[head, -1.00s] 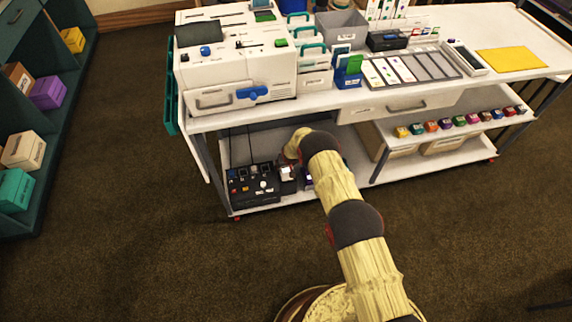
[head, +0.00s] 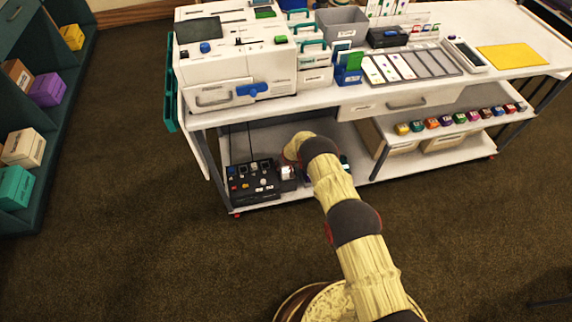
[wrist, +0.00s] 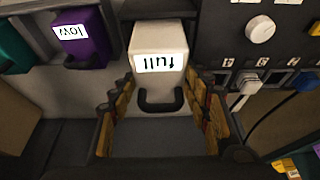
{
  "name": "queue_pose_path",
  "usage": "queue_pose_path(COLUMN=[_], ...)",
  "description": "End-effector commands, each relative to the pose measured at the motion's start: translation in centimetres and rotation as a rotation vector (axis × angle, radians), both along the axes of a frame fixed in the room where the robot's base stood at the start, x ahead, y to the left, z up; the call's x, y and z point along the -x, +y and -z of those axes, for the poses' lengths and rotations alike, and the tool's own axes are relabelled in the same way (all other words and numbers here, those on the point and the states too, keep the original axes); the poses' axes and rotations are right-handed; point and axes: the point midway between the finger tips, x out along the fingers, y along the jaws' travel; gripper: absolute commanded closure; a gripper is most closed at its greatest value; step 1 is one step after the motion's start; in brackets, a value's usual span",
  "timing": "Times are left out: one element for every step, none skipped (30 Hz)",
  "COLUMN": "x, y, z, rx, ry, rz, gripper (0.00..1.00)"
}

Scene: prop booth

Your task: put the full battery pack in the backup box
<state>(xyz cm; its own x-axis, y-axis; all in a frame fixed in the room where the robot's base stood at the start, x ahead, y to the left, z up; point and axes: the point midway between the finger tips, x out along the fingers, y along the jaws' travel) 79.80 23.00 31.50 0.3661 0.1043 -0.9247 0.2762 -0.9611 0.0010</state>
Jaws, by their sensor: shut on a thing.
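The full battery pack (wrist: 158,40) is a white block with a dark loop handle, its "full" label upside down in the wrist view. My gripper (wrist: 160,88) has its yellow-padded fingers on both sides of the pack's handle end and is shut on it. In the head view the white pack (head: 288,172) shows on the cart's lower shelf, beside the black control panel. My gripper is hidden behind my arm there. I cannot make out which container is the backup box.
A purple pack labelled "low" (wrist: 80,38) and a teal pack (wrist: 12,48) stand beside the full one. The black control panel (head: 253,182) with switches and cables is close on the other side. The cart's upper top (head: 520,35) overhangs the shelf.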

Motion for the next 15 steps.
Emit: queue_pose_path(x=[-0.2, -0.2, -0.3, -0.3, -0.3, -0.3, -0.3, -0.3, -0.3, -0.3, -0.3, -0.3, -0.3, -0.3, -0.3], y=[0.1, 0.1, 0.1, 0.1, 0.1, 0.1, 0.1, 0.1, 0.1, 0.1, 0.1, 0.1, 0.1, 0.1, 0.1], z=[-0.1, 0.0, 0.1, 0.2, 0.2, 0.3, 0.4, 0.5, 0.6, 0.7, 0.8, 1.0, 1.1, 1.1, 1.3], rx=[-0.001, -0.001, -0.001, -0.001, -0.002, -0.002, -0.002, -0.002, -0.001, -0.001, -0.001, -0.001, -0.001, -0.001, -0.001], ry=[-0.004, -0.005, -0.005, -0.005, -0.006, -0.006, -0.006, -0.006, -0.005, -0.005, -0.005, -0.005, -0.005, -0.005, -0.005], rz=[0.0, 0.0, 0.0, 0.0, 0.0, 0.0, 0.0, 0.0, 0.0, 0.0, 0.0, 0.0, 0.0, 0.0, 0.0], gripper=[1.0, 1.0, 1.0, 1.0, 1.0, 1.0, 1.0, 1.0, 1.0, 1.0, 1.0, 1.0, 1.0, 1.0, 1.0])
